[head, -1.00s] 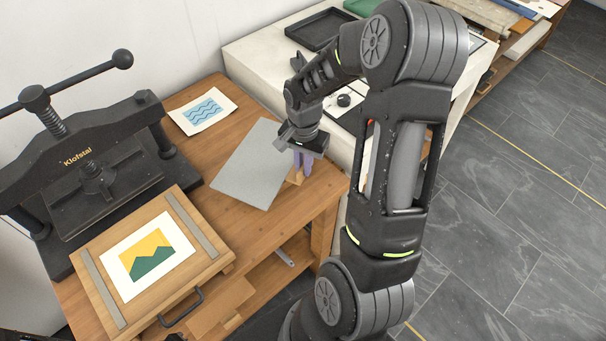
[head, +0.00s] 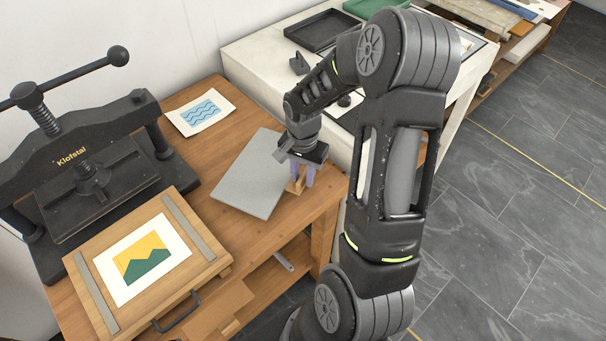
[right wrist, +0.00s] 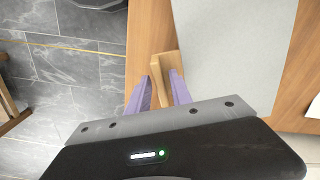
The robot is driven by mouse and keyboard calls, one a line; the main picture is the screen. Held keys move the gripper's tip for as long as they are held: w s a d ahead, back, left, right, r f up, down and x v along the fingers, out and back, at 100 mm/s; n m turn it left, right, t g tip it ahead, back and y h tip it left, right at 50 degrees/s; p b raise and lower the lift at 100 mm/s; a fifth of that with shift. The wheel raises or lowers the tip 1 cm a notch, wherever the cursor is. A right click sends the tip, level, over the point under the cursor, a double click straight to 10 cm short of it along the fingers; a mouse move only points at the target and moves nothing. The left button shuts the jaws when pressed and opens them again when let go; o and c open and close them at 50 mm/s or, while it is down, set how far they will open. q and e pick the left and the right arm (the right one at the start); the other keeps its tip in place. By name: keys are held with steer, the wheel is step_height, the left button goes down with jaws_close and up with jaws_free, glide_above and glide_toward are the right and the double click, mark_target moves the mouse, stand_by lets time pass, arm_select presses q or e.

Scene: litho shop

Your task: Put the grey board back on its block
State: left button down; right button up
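The grey board (head: 250,175) is a thin flat sheet on the wooden table, left of my right gripper in the head view. In the right wrist view the board (right wrist: 235,45) fills the upper right. A small pale wooden block (head: 292,187) stands by the board's right edge. Whether they touch, I cannot tell. My right gripper (head: 303,177) points down over the block with its purple fingers apart. In the right wrist view the block (right wrist: 163,66) reaches between the fingertips (right wrist: 159,84), with gaps beside it. My left gripper is not in view.
A black press (head: 90,175) stands at the left, with a wooden bed carrying a yellow and green print (head: 150,258) in front. A blue wave print (head: 200,112) lies behind the board. A white table (head: 262,50) with a black tray (head: 322,30) adjoins at the back right.

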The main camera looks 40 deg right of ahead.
steer(key=shift+o, duration=0.3)
steer(key=shift+r, duration=0.1)
steer(key=shift+r, duration=0.15)
step_height(320, 180, up, 8)
steer(key=p, duration=0.5)
steer(key=shift+p, duration=0.4)
step_height(320, 180, up, 4)
steer(key=shift+f, duration=0.1)
steer(key=shift+s, duration=0.1)
